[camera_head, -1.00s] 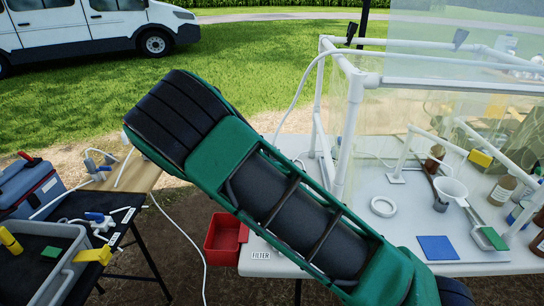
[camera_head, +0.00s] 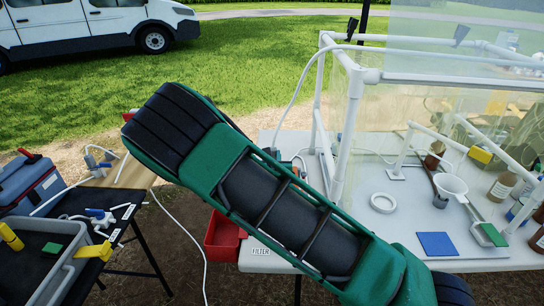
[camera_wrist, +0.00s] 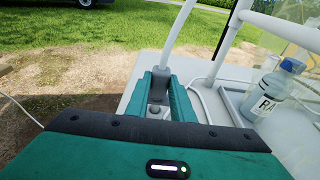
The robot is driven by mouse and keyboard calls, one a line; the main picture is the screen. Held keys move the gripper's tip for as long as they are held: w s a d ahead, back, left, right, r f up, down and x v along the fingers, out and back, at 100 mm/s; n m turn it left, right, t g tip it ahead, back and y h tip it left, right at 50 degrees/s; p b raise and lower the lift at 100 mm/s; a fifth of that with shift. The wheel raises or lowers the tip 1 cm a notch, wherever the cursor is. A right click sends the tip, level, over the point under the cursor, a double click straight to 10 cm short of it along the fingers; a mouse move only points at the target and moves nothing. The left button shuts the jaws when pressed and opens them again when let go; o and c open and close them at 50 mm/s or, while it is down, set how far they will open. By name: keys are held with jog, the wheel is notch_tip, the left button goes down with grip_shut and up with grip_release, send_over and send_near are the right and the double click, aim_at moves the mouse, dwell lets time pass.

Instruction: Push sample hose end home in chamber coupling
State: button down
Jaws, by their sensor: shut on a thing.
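My gripper (camera_wrist: 160,98) shows in the wrist view, its two teal fingers shut on the grey end of the sample hose (camera_wrist: 159,80). The white hose (camera_wrist: 180,25) rises from this grey end and leaves at the top of the picture. A small light-grey round piece (camera_wrist: 156,109) shows low between the fingers; I cannot tell whether it is part of the chamber coupling. How deep the hose end sits is hidden.
A white pipe frame with clear sheeting (camera_head: 342,140) stands on the white table (camera_head: 400,220) at the right. A bottle with a blue cap (camera_wrist: 266,97) stands right of my gripper. A red bin (camera_head: 222,238) hangs at the table's left edge. A grey tray (camera_head: 75,270) lies at the left.

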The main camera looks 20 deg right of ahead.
jog(key=shift+r, duration=0.1)
jog(key=shift+r, duration=0.75)
dwell(1.3)
jog(key=shift+f, duration=0.9)
jog(key=c, duration=1.5)
grip_release()
jog(key=shift+o, duration=0.2)
jog(key=v, duration=1)
jog(key=shift+s, duration=0.3)
